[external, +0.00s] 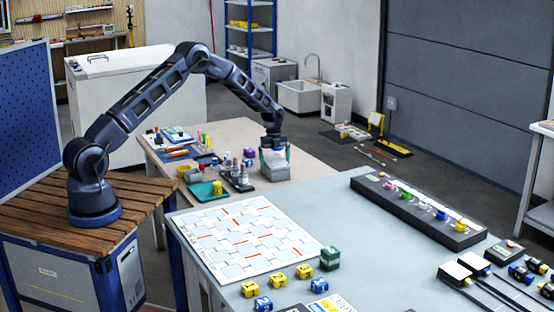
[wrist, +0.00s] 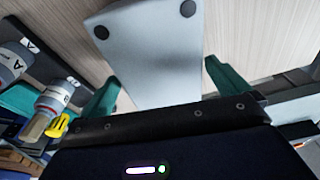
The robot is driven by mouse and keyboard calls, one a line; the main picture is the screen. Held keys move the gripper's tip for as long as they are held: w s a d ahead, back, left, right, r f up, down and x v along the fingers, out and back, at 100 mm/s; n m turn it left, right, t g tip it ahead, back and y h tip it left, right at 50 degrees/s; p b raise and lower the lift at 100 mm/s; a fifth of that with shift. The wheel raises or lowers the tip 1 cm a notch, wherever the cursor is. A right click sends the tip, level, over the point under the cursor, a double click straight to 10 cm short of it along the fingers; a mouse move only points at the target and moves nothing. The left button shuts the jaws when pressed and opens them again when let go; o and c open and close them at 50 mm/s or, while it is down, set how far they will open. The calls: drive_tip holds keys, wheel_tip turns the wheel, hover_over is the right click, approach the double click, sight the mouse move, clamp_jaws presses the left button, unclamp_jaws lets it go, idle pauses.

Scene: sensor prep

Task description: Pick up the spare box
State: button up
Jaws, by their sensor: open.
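A pale grey box (external: 275,168), which seems to be the spare box, sits on the wooden-topped table at the right end of a group of small items. In the wrist view the box (wrist: 150,45) shows a light grey face with dark round spots near its corners. My gripper (external: 274,152) is right over it, pointing down. In the wrist view my gripper (wrist: 163,75) is open, with one green finger on each side of the box. I cannot tell whether either finger touches it. The lower part of the box is hidden in the wrist view.
A dark rack of bottles (external: 237,178) stands close to the left of the box; labelled bottles (wrist: 52,98) show at left in the wrist view. A teal tray (external: 205,192) lies further left. The grey table (external: 350,225) in front holds a patterned board and several coloured blocks.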

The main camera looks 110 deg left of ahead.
sight(275, 160)
drive_tip(key=shift+w+d+f, duration=0.1)
drive_tip(key=shift+f, duration=0.65)
drive_tip(key=shift+w+d+f, duration=0.1)
drive_tip(key=shift+f, duration=0.65)
drive_tip(key=c, duration=1)
drive_tip(key=shift+r, duration=0.1)
